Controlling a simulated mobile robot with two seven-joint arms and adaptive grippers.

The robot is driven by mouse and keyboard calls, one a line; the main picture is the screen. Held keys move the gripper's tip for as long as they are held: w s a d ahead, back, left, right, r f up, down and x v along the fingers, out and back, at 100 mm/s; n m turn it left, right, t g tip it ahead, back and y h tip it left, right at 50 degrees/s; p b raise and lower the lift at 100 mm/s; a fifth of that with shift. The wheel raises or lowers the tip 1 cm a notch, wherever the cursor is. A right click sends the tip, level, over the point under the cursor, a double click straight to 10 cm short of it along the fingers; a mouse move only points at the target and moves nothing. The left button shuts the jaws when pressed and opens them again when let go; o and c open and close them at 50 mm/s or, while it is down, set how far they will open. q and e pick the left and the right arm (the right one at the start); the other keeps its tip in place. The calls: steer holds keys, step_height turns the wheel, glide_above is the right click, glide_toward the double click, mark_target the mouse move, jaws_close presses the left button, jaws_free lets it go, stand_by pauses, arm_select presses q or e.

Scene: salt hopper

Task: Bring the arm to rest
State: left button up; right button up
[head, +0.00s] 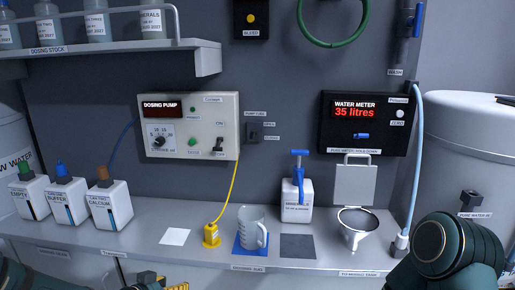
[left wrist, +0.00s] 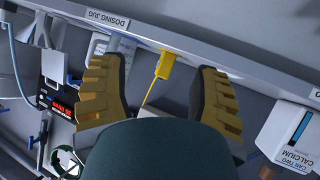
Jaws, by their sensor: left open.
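My left gripper (head: 163,284) shows at the bottom edge of the head view, cut off by the frame, below the front edge of the bench. In the left wrist view its two ribbed tan fingers (left wrist: 163,88) are spread wide with nothing gripped between them. Beyond them lie the bench edge with the dosing jug label (left wrist: 107,20) and the yellow nozzle (left wrist: 165,66). A rounded dark teal link of my right arm (head: 450,245) shows at the lower right of the head view. My right gripper is out of view.
On the bench (head: 130,240) stand several labelled cans, the yellow nozzle (head: 211,235), a clear jug (head: 252,228) on a blue square, a blue-topped pump bottle (head: 297,200) and a funnel (head: 356,225). A dosing pump (head: 189,125) and water meter (head: 365,124) reading 35 litres hang behind.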

arm_select(q)
steer(key=s+d+f+n+g+y, duration=0.1)
steer(key=s+d+f+g, duration=0.3)
steer(key=s+f, duration=0.5)
steer(key=s+d+f+n+g+y, duration=0.1)
steer(key=s+d+f+n+g, duration=0.2)
steer(key=s+d+f+g, duration=0.2)
steer(key=s+d+f, duration=0.3)
steer(key=s+f, duration=0.1)
steer(key=s, duration=0.2)
steer(key=shift+s+d+f+n, duration=0.35)
steer(key=shift+s+d+n, duration=0.05)
